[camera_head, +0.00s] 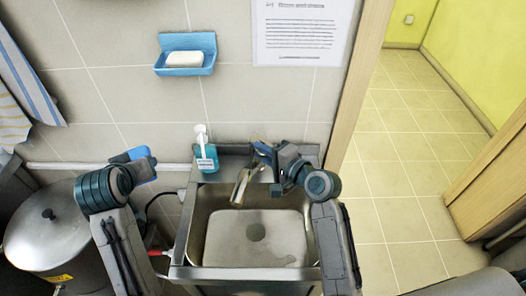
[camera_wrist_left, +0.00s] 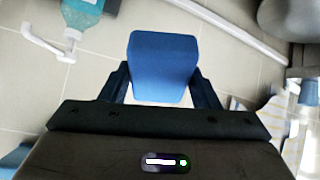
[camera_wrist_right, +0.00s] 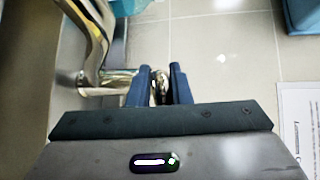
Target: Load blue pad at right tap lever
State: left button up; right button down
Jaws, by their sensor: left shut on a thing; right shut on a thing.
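The blue pad (camera_wrist_left: 165,62) is held between the fingers of my left gripper (camera_wrist_left: 162,88) in the left wrist view. In the head view the pad (camera_head: 138,155) shows behind my left wrist, left of the soap bottle. The steel tap (camera_head: 244,180) stands over the sink's back edge. In the right wrist view the tap (camera_wrist_right: 95,40) is at left, and my right gripper (camera_wrist_right: 158,85) is shut on a small metal part beside it, the tap lever (camera_wrist_right: 160,88). In the head view my right gripper (camera_head: 268,155) is at the tap's right side.
A steel sink (camera_head: 215,225) lies below the tap. A teal soap bottle (camera_head: 207,157) with a white pump stands at its back left. A large lidded pot (camera_head: 45,235) is at left. A blue soap dish (camera_head: 186,54) hangs on the wall. A doorway opens at right.

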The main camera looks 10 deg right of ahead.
jog(key=shift+w+r, duration=0.1)
jog(key=shift+r, duration=0.4)
jog(key=c, duration=1.4)
grip_release()
jog(key=shift+f, duration=0.1)
jog(key=shift+c, duration=0.2)
pick_arm(q)
jog(key=shift+f, duration=0.1)
pick_arm(e)
jog(key=shift+f, duration=0.15)
